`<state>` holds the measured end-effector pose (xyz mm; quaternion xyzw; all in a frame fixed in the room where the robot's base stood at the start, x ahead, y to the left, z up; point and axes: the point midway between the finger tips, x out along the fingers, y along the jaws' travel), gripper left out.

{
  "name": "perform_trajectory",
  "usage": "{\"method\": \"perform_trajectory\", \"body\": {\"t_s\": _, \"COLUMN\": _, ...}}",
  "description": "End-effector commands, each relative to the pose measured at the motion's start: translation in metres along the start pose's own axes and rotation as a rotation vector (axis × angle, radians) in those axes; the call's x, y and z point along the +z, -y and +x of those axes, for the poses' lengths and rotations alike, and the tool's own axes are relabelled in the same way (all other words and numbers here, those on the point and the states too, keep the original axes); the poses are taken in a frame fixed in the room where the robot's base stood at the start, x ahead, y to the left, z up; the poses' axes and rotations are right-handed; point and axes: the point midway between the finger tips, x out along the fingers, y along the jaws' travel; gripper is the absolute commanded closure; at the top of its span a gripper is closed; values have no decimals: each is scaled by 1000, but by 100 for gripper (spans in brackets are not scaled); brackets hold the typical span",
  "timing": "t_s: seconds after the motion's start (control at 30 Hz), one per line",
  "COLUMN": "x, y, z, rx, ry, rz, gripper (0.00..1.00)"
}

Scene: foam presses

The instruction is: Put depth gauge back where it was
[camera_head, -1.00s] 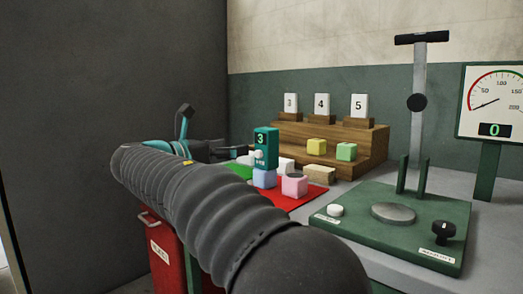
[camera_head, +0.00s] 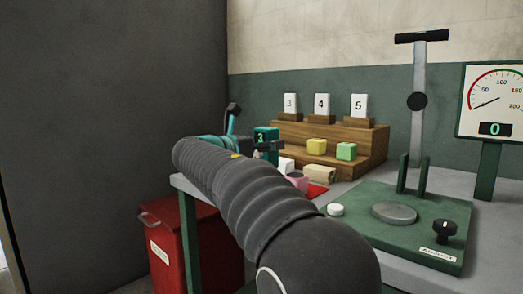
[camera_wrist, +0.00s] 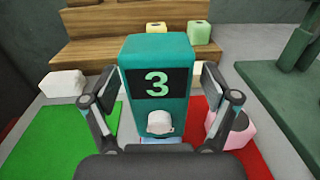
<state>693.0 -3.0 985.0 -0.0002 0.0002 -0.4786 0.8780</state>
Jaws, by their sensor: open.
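The teal depth gauge (camera_wrist: 158,52) shows a green 3 on its dark display and has a white knob below it. It stands upright in the middle of the wrist view, and a bit of light blue shows at its foot. My gripper (camera_wrist: 159,88) is open, with one finger on each side of the gauge and a gap visible beside it. In the head view the gauge (camera_head: 265,132) is partly hidden by my gripper and arm.
A green mat (camera_wrist: 70,135) and red mat (camera_wrist: 243,155) flank the gauge. A pink block (camera_wrist: 231,126) is at right, a white block (camera_wrist: 67,83) at left. Wooden steps (camera_head: 375,150) with numbered cards stand behind. A green press (camera_head: 440,205) and dial (camera_head: 493,100) are at right.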

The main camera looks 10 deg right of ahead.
Motion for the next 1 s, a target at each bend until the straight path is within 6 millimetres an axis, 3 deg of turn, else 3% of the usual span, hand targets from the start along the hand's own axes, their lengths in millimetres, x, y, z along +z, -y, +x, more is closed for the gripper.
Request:
{"method": "perform_trajectory", "body": {"t_s": 0.23, "x": 0, "y": 0, "z": 3, "rx": 0, "ry": 0, "rz": 0, "gripper": 14}}
{"method": "perform_trajectory", "body": {"t_s": 0.5, "x": 0, "y": 0, "z": 3, "rx": 0, "ry": 0, "rz": 0, "gripper": 81}}
{"method": "perform_trajectory", "body": {"t_s": 0.57, "x": 0, "y": 0, "z": 3, "rx": 0, "ry": 0, "rz": 1, "gripper": 91}}
{"method": "perform_trajectory", "body": {"t_s": 0.83, "x": 3, "y": 0, "z": 3, "rx": 0, "ry": 1, "rz": 1, "gripper": 91}}
{"method": "perform_trajectory", "body": {"t_s": 1.0, "x": 15, "y": 0, "z": 3, "rx": 0, "ry": 1, "rz": 3, "gripper": 91}}
